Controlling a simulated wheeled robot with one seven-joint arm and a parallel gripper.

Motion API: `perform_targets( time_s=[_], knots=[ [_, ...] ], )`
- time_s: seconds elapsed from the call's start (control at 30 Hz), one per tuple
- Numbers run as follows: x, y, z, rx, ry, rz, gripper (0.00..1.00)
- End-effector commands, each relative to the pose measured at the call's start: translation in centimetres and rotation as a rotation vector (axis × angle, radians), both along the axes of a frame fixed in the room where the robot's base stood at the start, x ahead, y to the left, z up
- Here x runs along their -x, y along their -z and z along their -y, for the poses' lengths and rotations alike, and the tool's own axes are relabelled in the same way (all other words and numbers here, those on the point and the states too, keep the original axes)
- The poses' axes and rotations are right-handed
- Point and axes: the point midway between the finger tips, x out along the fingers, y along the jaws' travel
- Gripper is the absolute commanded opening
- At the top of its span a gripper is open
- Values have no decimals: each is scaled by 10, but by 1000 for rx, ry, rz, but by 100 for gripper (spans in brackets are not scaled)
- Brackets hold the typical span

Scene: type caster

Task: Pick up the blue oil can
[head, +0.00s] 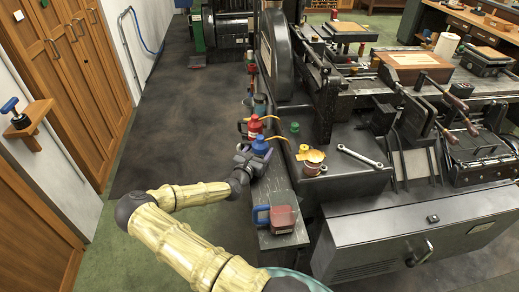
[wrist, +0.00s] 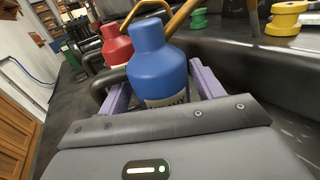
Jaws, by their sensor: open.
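The blue oil can (head: 260,145) stands on the narrow ledge along the machine's left side. In the wrist view the blue oil can (wrist: 157,72) fills the middle, with a pale label low on its body and a yellow-brown spout above. My gripper (head: 254,158) is at the can, and its two purple fingers (wrist: 160,90) lie to the left and right of the can's body. The jaws are open. The can's lower part is hidden behind the gripper's palm, and I cannot tell whether the fingers touch it.
A red oil can (head: 254,126) stands just behind the blue one, and also shows in the wrist view (wrist: 115,44). A red and blue container (head: 281,218) sits on the ledge in front. A wrench (head: 359,156) and spools (head: 313,162) lie right. Open floor (head: 190,130) is left.

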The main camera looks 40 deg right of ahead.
Motion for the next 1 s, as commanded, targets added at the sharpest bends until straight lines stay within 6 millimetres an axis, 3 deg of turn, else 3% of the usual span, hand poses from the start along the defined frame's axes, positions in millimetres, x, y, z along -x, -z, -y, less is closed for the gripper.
perform_targets(
  time_s=[0.2, 0.77, 1.0],
  knots=[
    [-10, -1, 26, -1, 1, 1, 66],
    [-10, 0, 28, -1, 2, 0, 66],
    [-10, -1, 28, 0, 2, 1, 23]
  ],
)
